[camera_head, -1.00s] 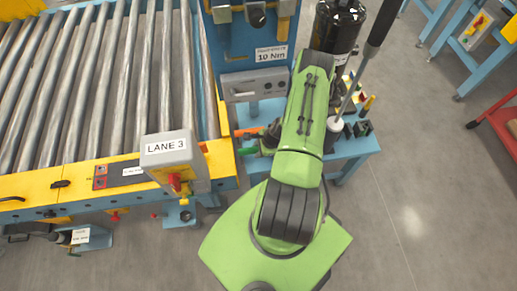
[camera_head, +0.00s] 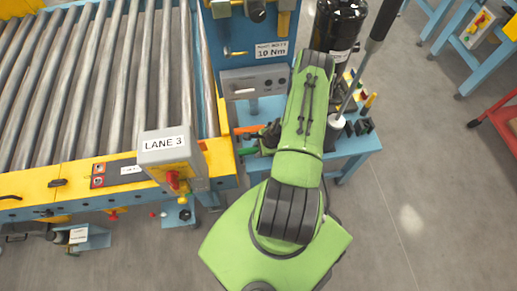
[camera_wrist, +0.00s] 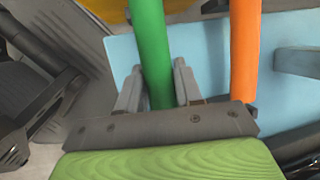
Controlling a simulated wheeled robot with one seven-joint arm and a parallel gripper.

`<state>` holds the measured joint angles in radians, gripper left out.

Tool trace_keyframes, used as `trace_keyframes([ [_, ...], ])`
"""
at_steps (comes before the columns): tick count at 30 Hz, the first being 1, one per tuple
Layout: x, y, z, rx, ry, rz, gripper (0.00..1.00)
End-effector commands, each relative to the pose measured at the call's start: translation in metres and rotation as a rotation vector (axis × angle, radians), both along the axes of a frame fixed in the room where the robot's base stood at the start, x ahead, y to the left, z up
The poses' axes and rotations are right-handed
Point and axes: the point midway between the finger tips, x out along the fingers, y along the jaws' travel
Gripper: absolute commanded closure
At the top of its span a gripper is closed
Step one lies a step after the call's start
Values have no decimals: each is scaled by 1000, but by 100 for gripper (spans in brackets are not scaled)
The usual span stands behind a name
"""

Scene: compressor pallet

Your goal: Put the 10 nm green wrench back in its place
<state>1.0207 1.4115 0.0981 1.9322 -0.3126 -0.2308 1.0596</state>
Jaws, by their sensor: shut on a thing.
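The green wrench shows as a green handle (camera_wrist: 151,45) in the wrist view. It runs between the two fingers of my gripper (camera_wrist: 156,88), which is shut on it. In the head view the green handle (camera_head: 248,151) shows at the left end of the blue bench, and my dark gripper (camera_head: 269,136) is beside it, partly hidden by my arm. An orange handle (camera_wrist: 244,50) lies parallel to the green one, on its right in the wrist view and apart from the fingers. The wrench's head is not visible.
A blue panel carries a "10 Nm" label (camera_head: 271,50) above a grey box (camera_head: 255,81). A black cylinder (camera_head: 338,27), an upright dark-handled tool (camera_head: 379,28) and small parts crowd the bench (camera_head: 345,147). The roller conveyor (camera_head: 95,80) and "LANE 3" box (camera_head: 171,160) stand left.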

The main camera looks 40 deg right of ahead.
Motion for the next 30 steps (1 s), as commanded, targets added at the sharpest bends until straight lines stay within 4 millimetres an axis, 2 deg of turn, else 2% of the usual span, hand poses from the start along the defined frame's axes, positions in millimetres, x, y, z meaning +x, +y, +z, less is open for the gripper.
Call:
trace_keyframes([
  [7, 0, 0, -5, 0, -1, 0, 100],
  [8, 0, 0, -5, 0, -1, 0, 61],
  [13, 0, 0, -4, 0, -1, 0, 35],
  [20, 0, 0, -5, 0, 1, 0, 35],
  [23, -2, -1, 1, -1, 1, 0, 35],
  [26, -8, -5, 19, -1, 1, -3, 35],
  [30, -22, -13, 58, -3, 0, -4, 35],
])
